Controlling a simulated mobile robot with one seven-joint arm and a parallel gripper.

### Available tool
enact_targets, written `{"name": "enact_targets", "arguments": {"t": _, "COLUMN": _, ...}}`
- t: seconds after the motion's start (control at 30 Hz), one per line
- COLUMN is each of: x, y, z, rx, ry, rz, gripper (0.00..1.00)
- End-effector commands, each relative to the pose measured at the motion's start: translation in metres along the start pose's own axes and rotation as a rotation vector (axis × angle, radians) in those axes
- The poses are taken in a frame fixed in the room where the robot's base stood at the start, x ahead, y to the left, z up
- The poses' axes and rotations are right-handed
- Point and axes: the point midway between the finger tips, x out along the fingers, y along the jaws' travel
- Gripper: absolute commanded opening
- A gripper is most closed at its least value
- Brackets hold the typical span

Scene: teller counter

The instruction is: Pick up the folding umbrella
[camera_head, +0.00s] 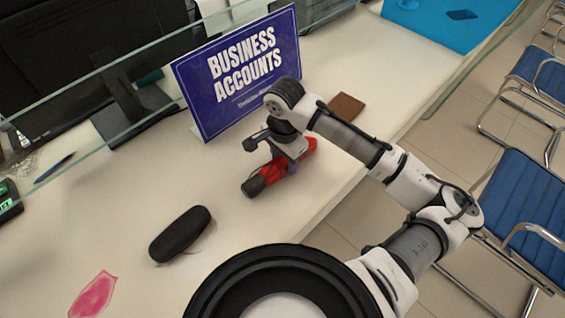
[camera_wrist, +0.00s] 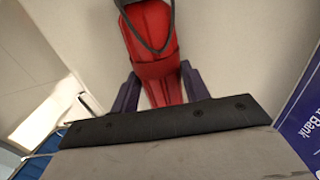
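The folding umbrella is red with a dark end and lies on the counter in the head view (camera_head: 268,178), in front of the blue sign. In the wrist view the red umbrella (camera_wrist: 157,88) runs up from between my fingers, with a dark strap looped over it. My gripper (camera_head: 291,164) is over the umbrella's middle, pointing down. In the wrist view the dark fingers of my gripper (camera_wrist: 159,70) stand apart, one on each side of the umbrella, with narrow gaps beside it. The part under my gripper is hidden.
A blue "BUSINESS ACCOUNTS" sign (camera_head: 240,72) stands close behind the umbrella. A black case (camera_head: 180,234) lies to the left front, a brown wallet (camera_head: 347,107) to the right. A pink piece (camera_head: 92,296), a pen (camera_head: 54,168) and a glass screen are farther left.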

Motion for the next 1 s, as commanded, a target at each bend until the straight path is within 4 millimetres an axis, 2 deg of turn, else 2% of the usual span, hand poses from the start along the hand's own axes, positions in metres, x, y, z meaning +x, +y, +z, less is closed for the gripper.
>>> {"name": "enact_targets", "arguments": {"t": 0.03, "x": 0.0, "y": 0.0, "z": 0.0, "rx": 0.0, "ry": 0.0, "rz": 0.0, "gripper": 0.35}}
{"name": "enact_targets", "arguments": {"t": 0.2, "x": -0.001, "y": 0.0, "z": 0.0, "rx": 0.0, "ry": 0.0, "rz": -0.001, "gripper": 0.14}}
{"name": "enact_targets", "arguments": {"t": 0.47, "x": -0.002, "y": 0.0, "z": 0.0, "rx": 0.0, "ry": 0.0, "rz": -0.001, "gripper": 0.14}}
{"name": "enact_targets", "arguments": {"t": 0.63, "x": -0.013, "y": -0.001, "z": 0.0, "rx": -0.001, "ry": 0.0, "rz": -0.002, "gripper": 0.14}}
{"name": "enact_targets", "arguments": {"t": 0.77, "x": -0.036, "y": -0.001, "z": 0.0, "rx": -0.002, "ry": 0.002, "rz": -0.003, "gripper": 0.14}}
{"name": "enact_targets", "arguments": {"t": 1.0, "x": -0.111, "y": -0.001, "z": -0.001, "rx": -0.002, "ry": 0.006, "rz": -0.004, "gripper": 0.14}}
